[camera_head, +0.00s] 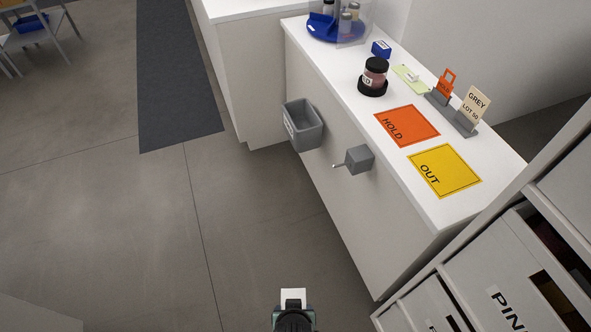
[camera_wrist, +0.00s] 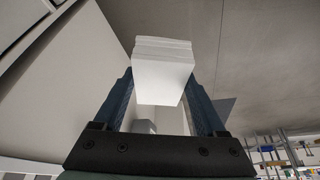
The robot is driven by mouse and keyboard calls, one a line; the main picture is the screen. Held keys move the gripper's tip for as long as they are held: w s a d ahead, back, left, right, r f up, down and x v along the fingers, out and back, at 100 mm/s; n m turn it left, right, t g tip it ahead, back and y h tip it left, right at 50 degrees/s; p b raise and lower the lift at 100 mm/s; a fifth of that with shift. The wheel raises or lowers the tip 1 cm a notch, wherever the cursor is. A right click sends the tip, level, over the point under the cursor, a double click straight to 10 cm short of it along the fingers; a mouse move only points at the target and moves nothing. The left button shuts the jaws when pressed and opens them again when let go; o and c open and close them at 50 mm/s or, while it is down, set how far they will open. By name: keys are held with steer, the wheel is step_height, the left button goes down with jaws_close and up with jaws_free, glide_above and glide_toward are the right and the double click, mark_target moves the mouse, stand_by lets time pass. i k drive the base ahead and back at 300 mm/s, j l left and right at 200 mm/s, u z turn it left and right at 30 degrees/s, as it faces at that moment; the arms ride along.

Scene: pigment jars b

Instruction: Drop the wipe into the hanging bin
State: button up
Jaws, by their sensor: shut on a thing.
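The wipe is a white folded block (camera_wrist: 162,72) between the two blue fingers of my gripper (camera_wrist: 163,95) in the wrist view. My gripper is shut on it. In the head view, the wipe (camera_head: 292,296) shows as a small white patch at the bottom centre, with my gripper (camera_head: 293,309) just below it in the picture. The hanging bin (camera_head: 303,126) is a grey, open-topped bin with a white label on the side of the white counter. My gripper is well apart from the bin, over the floor. The bottom of the bin's inside is not clear.
A grey box with a short peg (camera_head: 358,160) juts from the counter side, right of the bin. The white counter (camera_head: 345,85) holds an orange HOLD mat (camera_head: 407,125), a yellow OUT mat (camera_head: 445,171) and a dark-lidded jar (camera_head: 375,75). Shelving (camera_head: 480,262) stands at right.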

mark_target(302, 125)
steer(key=i+j, duration=0.2)
steer(key=i, duration=0.3)
steer(key=i+j, duration=0.25)
steer(key=i, duration=0.25)
steer(key=i+j, duration=0.2)
steer(key=i, duration=0.3)
steer(key=i+j, duration=0.2)
steer(key=i, duration=0.3)
steer(key=i+j, duration=0.2)
steer(key=i, duration=0.3)
steer(key=i+j+z, duration=0.1)
steer(key=z, duration=0.25)
steer(key=i+j+z, duration=0.1)
steer(key=z, duration=0.2)
steer(key=i+j+z, duration=0.2)
steer(key=z, duration=0.9)
